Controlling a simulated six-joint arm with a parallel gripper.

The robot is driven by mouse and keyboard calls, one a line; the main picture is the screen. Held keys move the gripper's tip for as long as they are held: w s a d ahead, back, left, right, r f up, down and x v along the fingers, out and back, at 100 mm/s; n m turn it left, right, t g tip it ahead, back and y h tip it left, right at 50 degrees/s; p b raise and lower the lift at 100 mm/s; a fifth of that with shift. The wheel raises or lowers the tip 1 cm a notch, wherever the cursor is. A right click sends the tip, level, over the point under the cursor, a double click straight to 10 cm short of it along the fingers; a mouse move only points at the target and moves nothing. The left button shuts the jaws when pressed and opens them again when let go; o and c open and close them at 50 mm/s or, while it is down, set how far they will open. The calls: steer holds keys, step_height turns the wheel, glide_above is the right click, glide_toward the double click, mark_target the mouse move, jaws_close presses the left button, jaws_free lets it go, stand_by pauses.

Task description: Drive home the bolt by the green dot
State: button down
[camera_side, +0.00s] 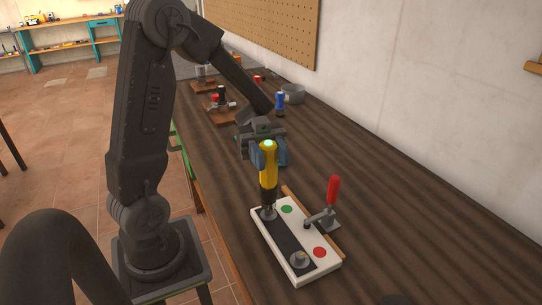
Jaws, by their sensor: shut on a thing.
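My gripper (262,150) is shut on a yellow and black screwdriver-like tool (268,172) and holds it upright. The tool's lower end is over the far end of a white board (272,243) with a dark strip, close to the green dot (286,209). The bolt by the green dot is mostly hidden at the tool's tip; a grey round base (267,213) shows there. I cannot tell whether the tip touches the bolt. The red dot (319,252) is at the near end, with a second grey bolt (299,259) beside it.
A toggle clamp with a red handle (333,190) stands at the board's right side, its arm reaching over the board. Behind my gripper are a blue-topped item (280,102), a grey container (292,94) and several small fixtures. The dark wooden table (400,225) is clear on the right.

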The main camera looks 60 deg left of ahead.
steer(key=shift+f, duration=1.3)
stand_by(1.5)
steer(key=shift+r, duration=0.1)
